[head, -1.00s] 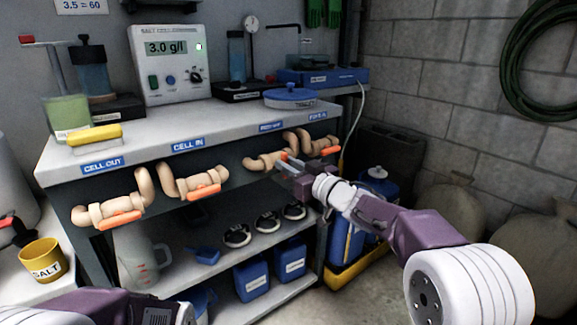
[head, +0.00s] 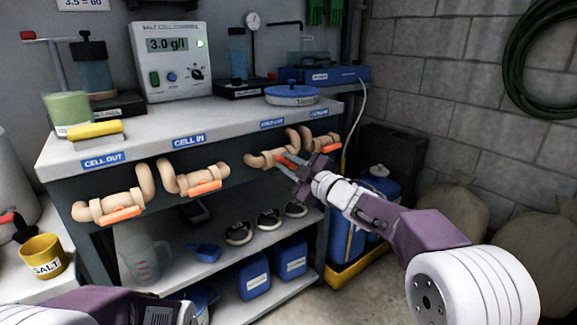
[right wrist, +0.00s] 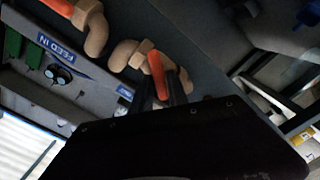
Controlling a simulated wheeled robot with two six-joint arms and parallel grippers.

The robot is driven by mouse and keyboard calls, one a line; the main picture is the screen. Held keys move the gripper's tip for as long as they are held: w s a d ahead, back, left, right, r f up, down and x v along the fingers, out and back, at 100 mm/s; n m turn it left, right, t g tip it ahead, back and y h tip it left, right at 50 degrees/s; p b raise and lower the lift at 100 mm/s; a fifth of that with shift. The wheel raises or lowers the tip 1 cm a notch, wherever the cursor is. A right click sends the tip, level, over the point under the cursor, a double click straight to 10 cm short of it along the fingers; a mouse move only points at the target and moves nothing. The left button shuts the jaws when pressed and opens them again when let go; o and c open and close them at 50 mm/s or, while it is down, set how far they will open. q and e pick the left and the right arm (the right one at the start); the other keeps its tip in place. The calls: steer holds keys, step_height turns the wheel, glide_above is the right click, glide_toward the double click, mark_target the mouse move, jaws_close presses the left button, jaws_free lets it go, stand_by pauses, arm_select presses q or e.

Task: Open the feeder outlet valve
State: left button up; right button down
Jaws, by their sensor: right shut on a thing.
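The feeder outlet valve (head: 262,160) is a tan pipe fitting with an orange lever, third from the left on the bench front, under a small blue label (head: 272,124) too blurred to read. My right gripper (head: 289,164) is at that valve, shut on its orange lever. In the right wrist view the orange lever (right wrist: 157,74) stands between the two dark fingers (right wrist: 163,92), against the tan valve body (right wrist: 128,55). The fingers partly hide the lever in the head view. Only links of my left arm show, at the bottom left; its gripper is out of view.
The cell-out valve (head: 105,208), cell-in valve (head: 190,180) and a fourth valve (head: 318,143) line the bench front. A blue drum (head: 378,185) stands right of the bench.

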steer(key=n, duration=0.1)
steer(key=n+b, duration=0.1)
steer(key=n, duration=0.2)
steer(key=shift+f+n+b, duration=0.3)
steer(key=shift+a+n+b, duration=0.1)
steer(key=shift+n+b, duration=0.5)
steer(key=shift+n, duration=0.9)
steer(key=shift+f, duration=0.1)
steer(key=c, duration=1.4)
jaws_free()
steer(key=shift+s, duration=0.1)
steer(key=p+v, duration=0.2)
steer(key=v, duration=0.7)
